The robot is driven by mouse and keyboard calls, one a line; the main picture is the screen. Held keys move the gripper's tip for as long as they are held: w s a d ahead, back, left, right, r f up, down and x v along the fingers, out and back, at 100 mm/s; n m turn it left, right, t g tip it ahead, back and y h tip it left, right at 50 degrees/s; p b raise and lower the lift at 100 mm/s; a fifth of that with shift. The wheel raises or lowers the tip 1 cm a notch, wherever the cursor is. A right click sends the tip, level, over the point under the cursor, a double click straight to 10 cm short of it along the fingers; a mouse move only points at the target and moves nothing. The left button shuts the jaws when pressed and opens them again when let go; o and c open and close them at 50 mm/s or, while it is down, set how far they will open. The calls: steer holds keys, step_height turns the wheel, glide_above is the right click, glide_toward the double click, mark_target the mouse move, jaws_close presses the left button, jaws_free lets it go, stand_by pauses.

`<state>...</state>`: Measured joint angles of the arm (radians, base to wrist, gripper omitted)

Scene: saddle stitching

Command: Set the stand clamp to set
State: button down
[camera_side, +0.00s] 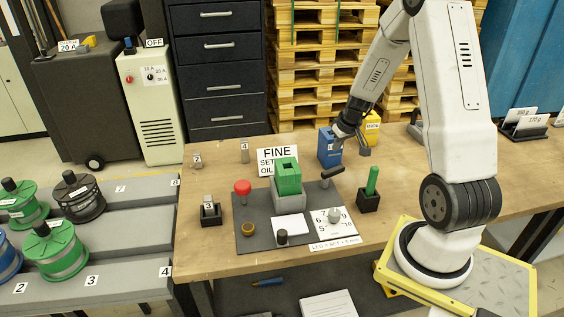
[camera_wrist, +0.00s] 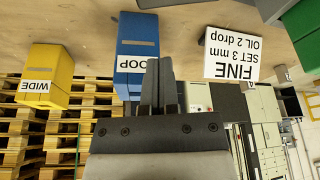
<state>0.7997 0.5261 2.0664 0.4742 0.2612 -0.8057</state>
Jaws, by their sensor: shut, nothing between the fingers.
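A dark lever handle (camera_side: 332,173) on a short post stands at the right back of the dark mat, beside a green block (camera_side: 288,178) on a grey stand (camera_side: 288,207). I take the lever to be the stand clamp; I see no readable label on it. My gripper (camera_side: 364,150) is shut and empty, above the table to the right of and behind the lever, near the blue block. In the wrist view the closed fingers (camera_wrist: 160,88) point toward the blue block. The lever does not show clearly there.
A blue block (camera_side: 328,146) and a yellow block (camera_wrist: 47,76) labelled WIDE stand at the back. A sign (camera_side: 277,161) reads FINE. A green rod in a black holder (camera_side: 369,200), a red button (camera_side: 242,187) and a numbered dial card (camera_side: 333,222) are nearby.

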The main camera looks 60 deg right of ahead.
mark_target(333, 172)
steer(key=x, duration=0.6)
steer(key=shift+f, duration=0.3)
steer(key=shift+s+a, duration=0.35)
steer(key=shift+s, duration=0.4)
